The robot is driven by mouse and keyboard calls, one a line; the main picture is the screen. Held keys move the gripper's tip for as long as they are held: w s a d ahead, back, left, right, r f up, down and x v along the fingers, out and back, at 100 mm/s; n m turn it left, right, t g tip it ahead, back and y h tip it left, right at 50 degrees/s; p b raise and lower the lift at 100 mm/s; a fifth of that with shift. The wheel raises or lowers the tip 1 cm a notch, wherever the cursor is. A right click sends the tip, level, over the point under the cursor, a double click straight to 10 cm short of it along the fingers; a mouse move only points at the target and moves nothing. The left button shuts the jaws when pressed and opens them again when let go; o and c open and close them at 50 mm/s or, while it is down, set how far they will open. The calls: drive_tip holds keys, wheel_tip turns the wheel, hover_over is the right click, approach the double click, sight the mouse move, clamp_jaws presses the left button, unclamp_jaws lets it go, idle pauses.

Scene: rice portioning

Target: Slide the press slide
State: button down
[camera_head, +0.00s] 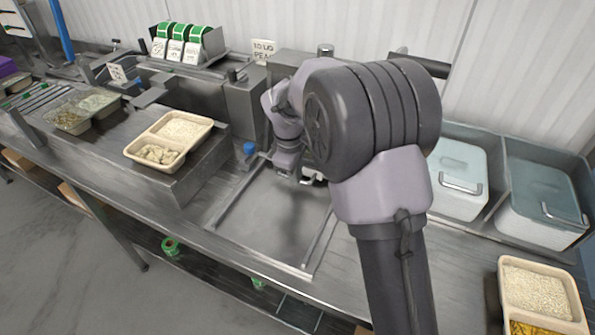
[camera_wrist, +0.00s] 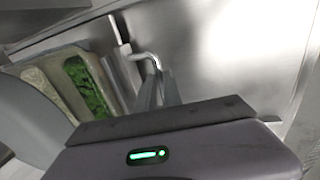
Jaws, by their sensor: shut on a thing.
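My gripper (camera_head: 303,180) hangs low over a square framed metal plate in the bench, in front of the press block (camera_head: 243,105). In the wrist view my gripper (camera_wrist: 158,92) is shut at a thin bent metal handle (camera_wrist: 146,58), which I take to be the press slide's handle. The flat metal surface of the slide area (camera_wrist: 215,50) spreads beyond it. My arm hides much of the press in the head view, so the slide's position is unclear.
A two-part tray (camera_head: 205,127) with pale food stands on a raised metal block to the left. A blue knob (camera_head: 248,149) sits close beside my gripper. Lidded bins (camera_head: 462,170) and another food tray (camera_head: 503,290) are at the right. Green food (camera_wrist: 87,88) shows in the wrist view.

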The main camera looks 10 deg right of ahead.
drive_tip(key=s+a+b, duration=0.1)
drive_tip(key=s+a, duration=0.6)
drive_tip(key=s, duration=0.4)
drive_tip(key=s+a+b, duration=0.1)
drive_tip(key=s+a, duration=0.6)
drive_tip(key=s, duration=0.3)
drive_tip(key=shift+s+a, duration=0.3)
drive_tip(key=shift+s, duration=0.05)
drive_tip(key=c, duration=1.5)
unclamp_jaws()
drive_tip(key=shift+s+a, duration=0.2)
drive_tip(key=shift+w+d, duration=0.1)
drive_tip(key=s+r+p, duration=0.1)
drive_tip(key=r+p, duration=0.1)
drive_tip(key=r, duration=0.3)
drive_tip(key=s+a+r+p, duration=0.1)
drive_tip(key=r+p, duration=0.2)
drive_tip(key=r, duration=0.3)
drive_tip(key=a+r+p, duration=0.1)
drive_tip(key=r+p, duration=0.1)
drive_tip(key=r, duration=0.4)
drive_tip(key=shift+s, duration=0.4)
